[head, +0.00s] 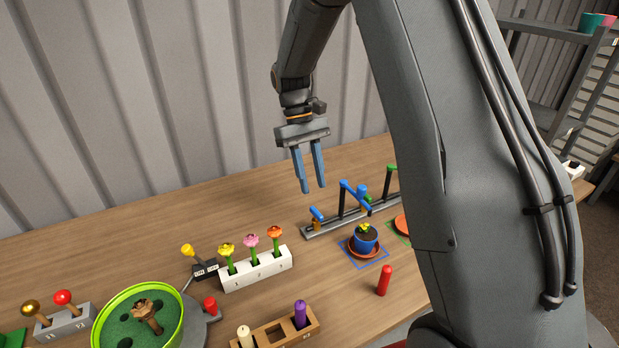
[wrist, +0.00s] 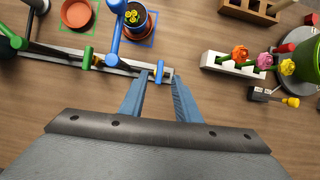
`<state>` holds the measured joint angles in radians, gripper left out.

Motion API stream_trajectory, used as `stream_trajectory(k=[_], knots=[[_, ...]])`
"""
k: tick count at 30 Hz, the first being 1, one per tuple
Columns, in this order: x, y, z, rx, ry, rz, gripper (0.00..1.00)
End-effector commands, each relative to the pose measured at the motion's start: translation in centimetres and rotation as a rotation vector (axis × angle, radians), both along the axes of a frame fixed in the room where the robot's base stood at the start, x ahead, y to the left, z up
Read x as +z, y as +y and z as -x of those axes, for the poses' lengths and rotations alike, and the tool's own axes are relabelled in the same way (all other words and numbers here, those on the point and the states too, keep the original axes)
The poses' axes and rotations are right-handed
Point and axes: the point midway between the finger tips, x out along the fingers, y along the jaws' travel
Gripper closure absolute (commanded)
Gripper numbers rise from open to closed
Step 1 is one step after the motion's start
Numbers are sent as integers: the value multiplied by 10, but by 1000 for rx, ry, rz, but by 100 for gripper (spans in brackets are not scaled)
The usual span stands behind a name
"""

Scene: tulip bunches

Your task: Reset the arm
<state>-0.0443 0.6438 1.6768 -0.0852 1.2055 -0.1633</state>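My gripper (head: 309,167) hangs above the back of the wooden table in the head view, its two blue fingers pointing down. The fingers stand apart with nothing between them. In the wrist view the fingers (wrist: 161,98) show a clear gap over the table near the end of the grey tap rail (wrist: 110,64). My grey arm fills the right of the head view and hides part of the table.
A blue pot (head: 363,241) with a yellow flower sits below the rail's blue spout. A white block (head: 256,270) holds tulips. A red cylinder (head: 384,281), wooden rack (head: 273,336) and green bowl (head: 112,318) stand nearer. A corrugated wall (head: 150,110) is behind.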

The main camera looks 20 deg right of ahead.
Motion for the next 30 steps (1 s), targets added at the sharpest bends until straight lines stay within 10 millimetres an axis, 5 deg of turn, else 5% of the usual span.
stream_trajectory(k=[8,21,30], knots=[[9,-1,35,-44,-102,-14,70],[13,-2,163,-210,-428,-57,70],[10,-3,192,-248,-498,-66,70]])
